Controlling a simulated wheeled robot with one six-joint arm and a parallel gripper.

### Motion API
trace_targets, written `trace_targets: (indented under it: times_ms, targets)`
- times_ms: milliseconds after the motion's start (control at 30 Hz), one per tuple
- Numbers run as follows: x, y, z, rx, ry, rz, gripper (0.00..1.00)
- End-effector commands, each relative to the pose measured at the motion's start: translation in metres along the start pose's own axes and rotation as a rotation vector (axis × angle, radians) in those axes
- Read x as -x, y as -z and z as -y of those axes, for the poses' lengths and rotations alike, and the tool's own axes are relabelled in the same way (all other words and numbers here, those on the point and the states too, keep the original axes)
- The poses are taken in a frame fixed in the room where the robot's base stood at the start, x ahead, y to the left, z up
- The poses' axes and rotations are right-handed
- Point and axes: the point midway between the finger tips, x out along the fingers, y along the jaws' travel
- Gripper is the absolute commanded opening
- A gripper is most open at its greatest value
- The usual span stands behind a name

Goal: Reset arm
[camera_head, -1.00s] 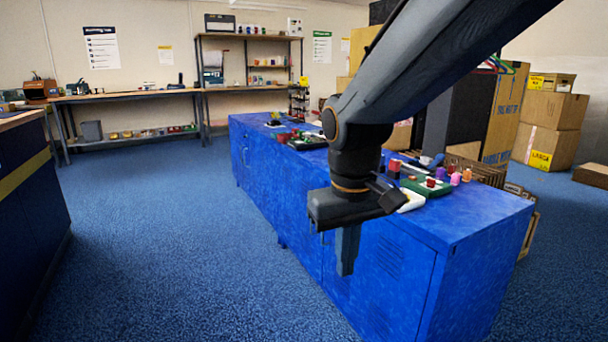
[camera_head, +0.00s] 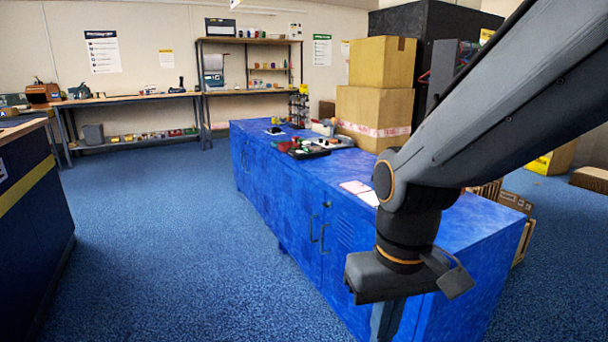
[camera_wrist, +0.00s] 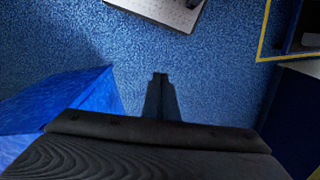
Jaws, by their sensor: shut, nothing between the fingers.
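My gripper (camera_head: 388,322) hangs at the end of my arm at the right of the head view, pointing down in front of the blue cabinet (camera_head: 290,205). Its tip runs to the bottom edge of the picture. In the wrist view my gripper (camera_wrist: 160,78) shows as narrow dark fingers close together over the blue carpet (camera_wrist: 215,75). It is shut with nothing between the fingers. The blue cabinet's side (camera_wrist: 60,105) shows at the left of the wrist view. My arm hides part of the cabinet top.
A dark tray of small items (camera_head: 305,151) and a pink-and-white sheet (camera_head: 357,190) lie on the cabinet. Brown cartons (camera_head: 372,110) are stacked behind it. A dark counter with a yellow stripe (camera_head: 30,186) stands at the left. The carpet between (camera_head: 150,230) is clear.

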Motion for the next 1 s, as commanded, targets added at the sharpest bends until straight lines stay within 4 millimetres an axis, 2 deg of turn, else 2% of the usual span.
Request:
trace_targets:
  times_ms: [33,200,533,700,1000]
  targets:
    - [0.012,-0.002,-0.004,-0.016,-0.003,0.003,0.0]
    - [0.037,-0.006,-0.021,-0.073,-0.013,0.005,0.0]
    - [0.079,-0.016,-0.056,-0.18,-0.03,0.007,0.0]
    - [0.089,-0.02,-0.067,-0.211,-0.035,0.007,0.0]
    - [0.089,-0.021,-0.071,-0.22,-0.036,0.006,0.0]
